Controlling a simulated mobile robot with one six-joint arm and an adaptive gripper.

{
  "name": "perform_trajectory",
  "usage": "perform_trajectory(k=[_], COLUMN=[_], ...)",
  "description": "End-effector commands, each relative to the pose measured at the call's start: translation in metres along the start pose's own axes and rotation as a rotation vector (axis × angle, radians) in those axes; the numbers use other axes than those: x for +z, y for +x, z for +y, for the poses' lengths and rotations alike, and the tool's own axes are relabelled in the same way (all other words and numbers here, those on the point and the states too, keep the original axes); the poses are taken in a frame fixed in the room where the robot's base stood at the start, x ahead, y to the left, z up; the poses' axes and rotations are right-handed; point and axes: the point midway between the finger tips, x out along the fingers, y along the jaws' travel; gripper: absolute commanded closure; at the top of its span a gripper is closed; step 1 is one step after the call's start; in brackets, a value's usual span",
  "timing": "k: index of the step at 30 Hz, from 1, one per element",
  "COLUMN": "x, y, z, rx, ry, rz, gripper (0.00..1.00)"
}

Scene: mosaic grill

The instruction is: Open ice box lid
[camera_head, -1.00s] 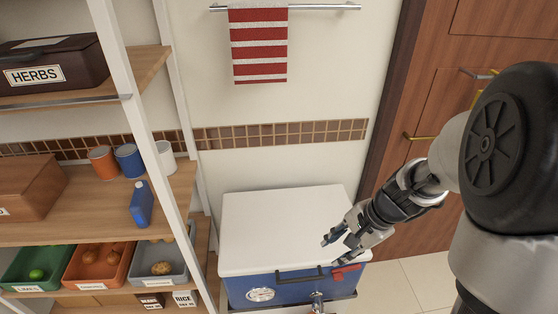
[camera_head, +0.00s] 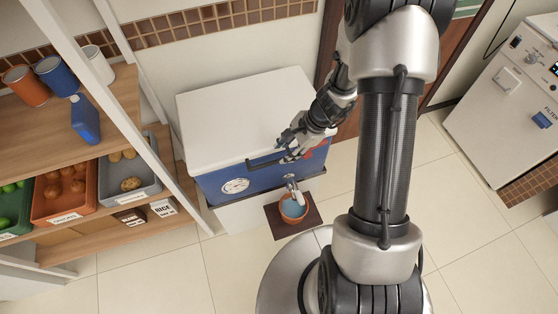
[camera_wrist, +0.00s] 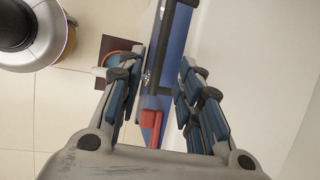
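The ice box has a shut white lid (camera_head: 240,115) and a blue body (camera_head: 222,185). A dark handle bar (camera_head: 262,162) runs along its upper front; it also shows in the wrist view (camera_wrist: 163,45). A red latch (camera_wrist: 150,125) sits on the blue front. My gripper (camera_head: 287,148) is at the lid's front edge, near the handle's right end. In the wrist view my gripper (camera_wrist: 155,70) is open. The handle and blue front show between its fingers, with the white lid behind the right finger. I cannot tell whether any finger touches.
A tap (camera_head: 292,186) juts from the box front above a clay pot (camera_head: 293,208) on a dark mat (camera_head: 312,217). A shelf rack (camera_head: 110,100) with bins stands close on the left. A white machine (camera_head: 500,110) stands at right. Tiled floor (camera_head: 465,225) is open between.

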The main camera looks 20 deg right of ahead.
Motion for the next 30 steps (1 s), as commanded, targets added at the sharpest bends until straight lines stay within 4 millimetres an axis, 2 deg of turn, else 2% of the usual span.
perform_trajectory(k=[1,3,10,22,30], x=[-0.001,-0.001,-0.001,0.000,0.000], y=[0.015,0.028,0.054,0.059,0.059], z=[0.001,0.001,0.000,-0.001,-0.001], rx=[0.003,0.001,0.001,-0.001,-0.001], ry=[-0.001,-0.001,-0.002,-0.001,-0.001], rz=[-0.001,0.000,0.000,0.001,0.001], gripper=[0.67,0.67,0.67,0.68,0.86])
